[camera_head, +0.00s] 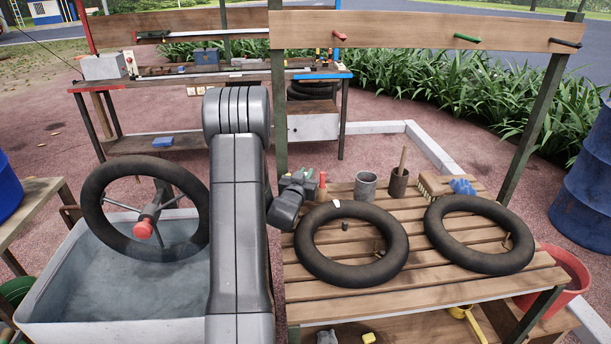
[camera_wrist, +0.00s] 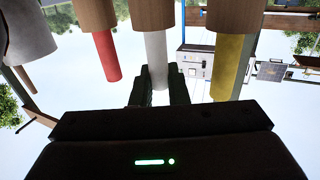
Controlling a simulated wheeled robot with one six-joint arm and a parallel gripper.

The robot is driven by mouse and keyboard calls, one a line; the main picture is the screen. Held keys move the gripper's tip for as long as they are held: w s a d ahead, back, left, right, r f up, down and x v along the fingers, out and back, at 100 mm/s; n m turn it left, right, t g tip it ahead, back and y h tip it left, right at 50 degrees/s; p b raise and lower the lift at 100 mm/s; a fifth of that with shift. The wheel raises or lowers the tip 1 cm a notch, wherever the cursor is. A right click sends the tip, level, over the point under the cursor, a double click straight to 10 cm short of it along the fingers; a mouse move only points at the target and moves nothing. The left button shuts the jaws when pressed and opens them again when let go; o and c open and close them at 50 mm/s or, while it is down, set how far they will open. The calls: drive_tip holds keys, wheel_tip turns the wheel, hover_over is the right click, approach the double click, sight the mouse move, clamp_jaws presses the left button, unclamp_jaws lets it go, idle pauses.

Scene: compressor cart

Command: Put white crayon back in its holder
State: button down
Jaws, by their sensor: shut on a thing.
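In the wrist view, which is upside down, my gripper (camera_wrist: 159,88) is shut on the white crayon (camera_wrist: 156,47). The crayon lines up with a brown round holder (camera_wrist: 153,14) and meets its edge in the picture. How deep it sits in the holder cannot be told. In the head view my gripper (camera_head: 303,177) is small, at the left end of the slatted table. The white crayon cannot be made out there.
A red crayon (camera_wrist: 107,56) and a yellow crayon (camera_wrist: 227,66) stand in brown holders on either side. The slatted table (camera_head: 440,292) bears a grey cup (camera_head: 365,187) and two black tyre tubes (camera_head: 303,250). A grey water tub (camera_head: 120,315) stands to the left.

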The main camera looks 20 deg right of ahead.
drive_tip(key=c, duration=1.4)
unclamp_jaws()
drive_tip(key=shift+r+p, duration=0.15)
drive_tip(key=shift+p, duration=0.15)
drive_tip(key=b+v, duration=0.2)
drive_tip(key=v, duration=1)
drive_tip(key=shift+d, duration=0.1)
drive_tip(key=x, duration=0.4)
drive_tip(key=p+x, duration=0.1)
drive_tip(key=x, duration=0.7)
drive_tip(key=shift+w+f, duration=0.15)
drive_tip(key=shift+f, duration=0.15)
wheel_tip(320, 180, up, 2)
drive_tip(key=shift+r+p, duration=0.1)
drive_tip(key=shift+p, duration=0.35)
drive_tip(key=shift+r, duration=0.65)
